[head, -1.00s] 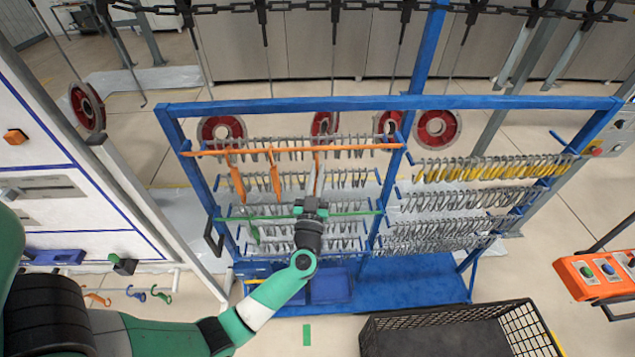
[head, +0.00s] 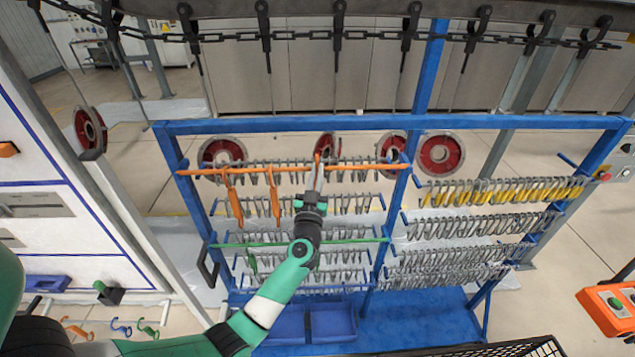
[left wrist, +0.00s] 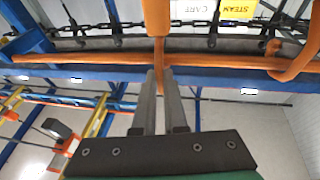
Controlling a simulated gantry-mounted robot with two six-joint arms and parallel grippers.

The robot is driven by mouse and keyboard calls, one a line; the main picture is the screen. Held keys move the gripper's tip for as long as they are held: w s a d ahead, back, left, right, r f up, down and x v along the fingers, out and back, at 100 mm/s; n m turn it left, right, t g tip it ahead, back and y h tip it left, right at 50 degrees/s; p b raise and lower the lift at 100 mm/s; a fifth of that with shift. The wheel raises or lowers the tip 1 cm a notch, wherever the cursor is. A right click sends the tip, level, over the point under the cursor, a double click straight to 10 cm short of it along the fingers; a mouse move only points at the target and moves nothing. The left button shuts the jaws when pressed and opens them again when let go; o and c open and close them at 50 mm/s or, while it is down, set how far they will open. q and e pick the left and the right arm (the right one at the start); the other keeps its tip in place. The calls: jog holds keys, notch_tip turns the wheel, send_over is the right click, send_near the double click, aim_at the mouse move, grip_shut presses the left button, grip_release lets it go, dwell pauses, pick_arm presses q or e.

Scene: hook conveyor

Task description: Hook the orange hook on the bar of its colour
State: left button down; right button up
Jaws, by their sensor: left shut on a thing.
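The orange bar (head: 355,167) runs across the top left of the blue rack. My left gripper (head: 317,180) points up at this bar and is shut on an orange hook (head: 317,158). In the left wrist view the held hook (left wrist: 157,22) stands upright between the fingertips (left wrist: 157,85) and crosses the orange bar (left wrist: 80,59). I cannot tell whether it rests on the bar. Two more orange hooks (head: 233,205) (head: 275,195) hang from the bar to the left of my gripper. My right gripper is not in view.
A green bar (head: 345,241) runs below, behind my left wrist. Rows of grey hooks (head: 470,225) fill the rack's right side. A chain with dark hangers (head: 410,36) passes above. A black crate (head: 515,348) stands at bottom right.

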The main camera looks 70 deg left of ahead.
pick_arm(q)
jog(key=shift+a+f+b, duration=0.2)
jog(key=shift+f+b, duration=0.4)
jog(key=shift+f, duration=1.25)
jog(key=c, duration=0.9)
grip_release()
jog(key=shift+d, duration=0.1)
jog(key=s+d+p, duration=0.1)
jog(key=s+d, duration=0.4)
jog(key=d, duration=0.4)
jog(key=shift+d+f, duration=0.4)
